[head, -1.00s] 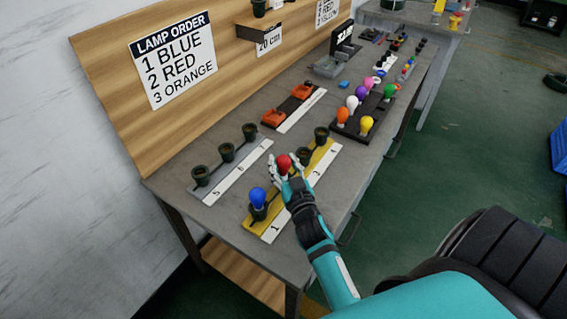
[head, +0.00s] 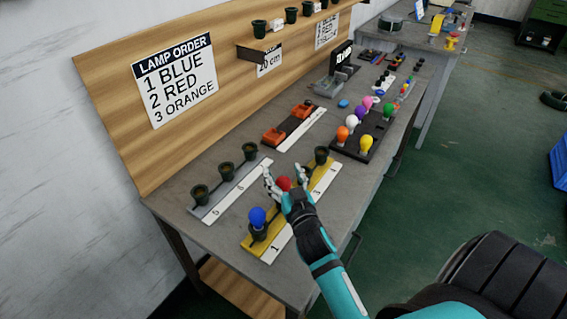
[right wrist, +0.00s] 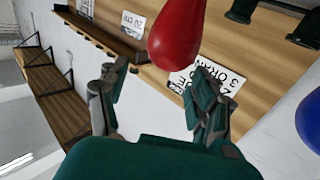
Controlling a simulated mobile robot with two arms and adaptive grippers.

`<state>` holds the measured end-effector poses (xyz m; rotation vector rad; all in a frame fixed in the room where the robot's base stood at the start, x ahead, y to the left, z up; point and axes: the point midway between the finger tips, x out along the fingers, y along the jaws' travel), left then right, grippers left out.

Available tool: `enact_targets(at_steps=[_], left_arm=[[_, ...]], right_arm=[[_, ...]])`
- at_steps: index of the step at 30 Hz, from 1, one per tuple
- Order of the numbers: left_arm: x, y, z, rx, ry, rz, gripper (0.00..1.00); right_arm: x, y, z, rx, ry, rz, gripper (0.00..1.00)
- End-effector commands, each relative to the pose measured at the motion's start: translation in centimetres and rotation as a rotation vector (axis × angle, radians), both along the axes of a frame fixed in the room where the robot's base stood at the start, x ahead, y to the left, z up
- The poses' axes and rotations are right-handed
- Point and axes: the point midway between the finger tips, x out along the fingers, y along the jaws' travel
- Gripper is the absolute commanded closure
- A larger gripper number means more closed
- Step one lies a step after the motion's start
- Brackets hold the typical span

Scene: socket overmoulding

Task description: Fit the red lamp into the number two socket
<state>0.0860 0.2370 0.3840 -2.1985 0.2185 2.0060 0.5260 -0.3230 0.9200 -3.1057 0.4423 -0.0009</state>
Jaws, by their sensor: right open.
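The red lamp (head: 283,183) stands at the second place of the yellow socket strip (head: 260,247), next to the blue lamp (head: 257,217) in the socket near label 1. My right gripper (head: 285,173) is open, its fingers spread on both sides of the red lamp. In the right wrist view the red lamp (right wrist: 176,36) shows beyond the open fingers (right wrist: 158,80), with a gap around it. The hand hides the red lamp's base and socket, so I cannot tell how deep it sits. My left gripper is not in view.
A grey strip with empty sockets (head: 227,170) lies left of the yellow one. A dark tray (head: 348,148) holds several coloured lamps. The lamp order sign (head: 177,80) lists blue, red, orange. An orange fixture (head: 273,136) stands behind.

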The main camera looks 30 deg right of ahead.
Motion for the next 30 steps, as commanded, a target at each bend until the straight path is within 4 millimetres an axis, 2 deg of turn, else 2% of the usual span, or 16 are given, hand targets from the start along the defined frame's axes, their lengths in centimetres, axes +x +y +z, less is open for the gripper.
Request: enact_targets(at_steps=[1,6,12,30], left_arm=[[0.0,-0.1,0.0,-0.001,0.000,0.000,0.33],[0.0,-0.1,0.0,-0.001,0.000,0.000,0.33],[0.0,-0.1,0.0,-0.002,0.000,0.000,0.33],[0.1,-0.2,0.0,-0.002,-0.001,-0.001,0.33]], right_arm=[[0.0,0.0,1.3,-0.005,-0.005,0.004,0.35],[0.0,0.1,4.3,-0.003,-0.002,0.003,0.35],[0.0,0.0,6.1,0.000,-0.001,0.001,0.35],[0.0,0.0,6.2,0.000,0.001,0.001,0.35]])
